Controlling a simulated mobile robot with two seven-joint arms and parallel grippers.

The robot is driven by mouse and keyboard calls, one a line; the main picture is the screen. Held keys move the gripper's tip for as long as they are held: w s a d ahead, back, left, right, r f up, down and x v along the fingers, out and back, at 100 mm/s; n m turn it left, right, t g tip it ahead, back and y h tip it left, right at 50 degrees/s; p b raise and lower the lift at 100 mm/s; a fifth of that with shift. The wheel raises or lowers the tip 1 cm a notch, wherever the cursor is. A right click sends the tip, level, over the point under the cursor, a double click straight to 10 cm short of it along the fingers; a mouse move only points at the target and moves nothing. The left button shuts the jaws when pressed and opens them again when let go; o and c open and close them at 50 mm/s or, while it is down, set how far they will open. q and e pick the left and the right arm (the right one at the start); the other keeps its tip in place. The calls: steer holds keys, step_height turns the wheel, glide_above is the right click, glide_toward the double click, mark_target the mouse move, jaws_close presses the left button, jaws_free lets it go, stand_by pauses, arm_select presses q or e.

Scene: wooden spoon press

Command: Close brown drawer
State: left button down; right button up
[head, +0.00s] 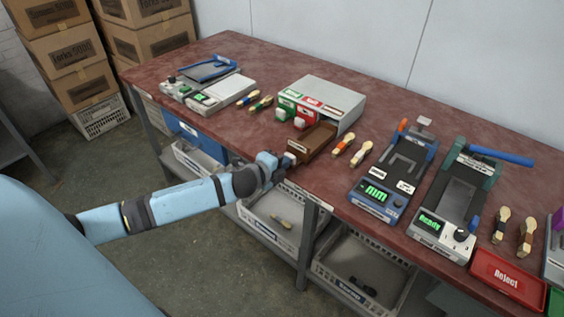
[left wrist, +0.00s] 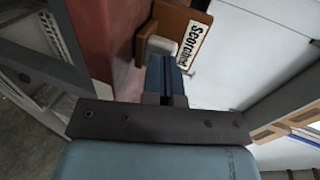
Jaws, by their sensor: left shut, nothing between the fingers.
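The brown drawer (head: 318,138) sticks out of the front of a grey drawer cabinet (head: 322,93) on the red-brown table. In the left wrist view, the brown drawer front (left wrist: 172,22) shows a white label reading "Scorching" and a pale knob. My left gripper (head: 284,163) is at the table's front edge, just before the drawer front. In the left wrist view, my left gripper's fingers (left wrist: 164,72) are together and empty, close to the knob; I cannot tell whether they touch it. My right gripper is not in view.
Green and red drawers (head: 296,106) sit beside the brown one. Wooden spoons (head: 352,149) lie right of it. Two press machines (head: 377,195) stand further right, another device (head: 210,85) to the left. A red "Reject" tray (head: 508,277) is at the front right. Crates sit under the table.

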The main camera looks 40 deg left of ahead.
mark_target(313, 142)
arm_select(q)
steer(key=shift+w+r, duration=0.15)
steer(key=shift+w, duration=0.4)
steer(key=w, duration=0.5)
steer(key=w+p, duration=0.1)
steer(key=w, duration=0.4)
steer(key=w+d, duration=0.1)
steer(key=w, duration=0.4)
steer(key=shift+d, duration=0.1)
steer(key=shift+w, duration=0.2)
steer(key=shift+r, duration=0.1)
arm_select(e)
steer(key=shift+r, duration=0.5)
arm_select(q)
steer(key=shift+r, duration=0.1)
steer(key=shift+p, duration=0.3)
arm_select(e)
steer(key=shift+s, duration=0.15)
